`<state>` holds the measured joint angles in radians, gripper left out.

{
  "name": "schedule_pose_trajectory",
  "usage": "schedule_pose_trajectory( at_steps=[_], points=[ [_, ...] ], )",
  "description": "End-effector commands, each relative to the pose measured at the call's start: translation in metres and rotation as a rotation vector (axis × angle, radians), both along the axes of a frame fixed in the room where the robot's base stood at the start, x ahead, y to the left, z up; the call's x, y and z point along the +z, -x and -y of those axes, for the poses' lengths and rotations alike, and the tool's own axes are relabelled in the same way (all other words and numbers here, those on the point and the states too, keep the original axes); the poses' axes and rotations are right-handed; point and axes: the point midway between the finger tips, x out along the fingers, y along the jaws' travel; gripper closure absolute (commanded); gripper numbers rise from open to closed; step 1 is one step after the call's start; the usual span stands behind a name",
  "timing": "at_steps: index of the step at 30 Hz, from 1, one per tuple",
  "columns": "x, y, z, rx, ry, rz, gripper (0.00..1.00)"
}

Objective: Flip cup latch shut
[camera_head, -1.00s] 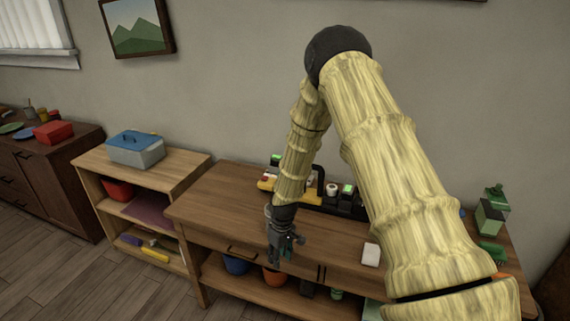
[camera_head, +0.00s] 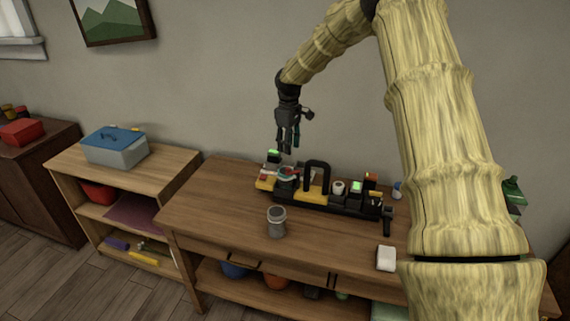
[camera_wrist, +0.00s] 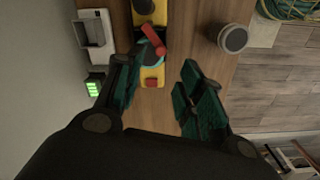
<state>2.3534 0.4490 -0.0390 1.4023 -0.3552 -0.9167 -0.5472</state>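A yellow-and-black board (camera_head: 318,194) lies at the back of the wooden table. At its left end is a small round teal part (camera_head: 287,171) with a red lever, possibly the cup latch. In the wrist view the red lever (camera_wrist: 153,38) slants up above the teal part (camera_wrist: 151,59); whether it is latched I cannot tell. My gripper (camera_head: 288,150) points down above this end of the board, apart from it. In the wrist view my gripper (camera_wrist: 160,66) has its teal fingers spread with nothing between them. A grey cup (camera_head: 277,223) stands upright in front of the board.
A black handle (camera_head: 317,176) rises from the board's middle. A white block (camera_head: 386,258) lies near the table's front edge (camera_head: 280,268). A lower shelf unit with a blue-lidded box (camera_head: 115,147) stands at left. The tabletop around the cup is clear.

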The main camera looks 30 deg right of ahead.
Motion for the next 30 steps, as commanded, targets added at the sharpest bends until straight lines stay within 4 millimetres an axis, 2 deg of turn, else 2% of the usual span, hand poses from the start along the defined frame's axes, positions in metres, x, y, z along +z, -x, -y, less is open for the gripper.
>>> schedule_pose_trajectory(
  at_steps=[9,15,21,30],
  points=[
    [-0.057,-0.006,-0.001,0.000,0.000,-0.010,0.62],
    [-0.080,-0.005,0.001,-0.003,0.000,-0.008,0.62],
    [-0.093,-0.005,0.001,-0.002,0.000,-0.008,0.62],
    [-0.095,-0.006,0.001,-0.002,0.001,-0.006,0.62]
  ],
)
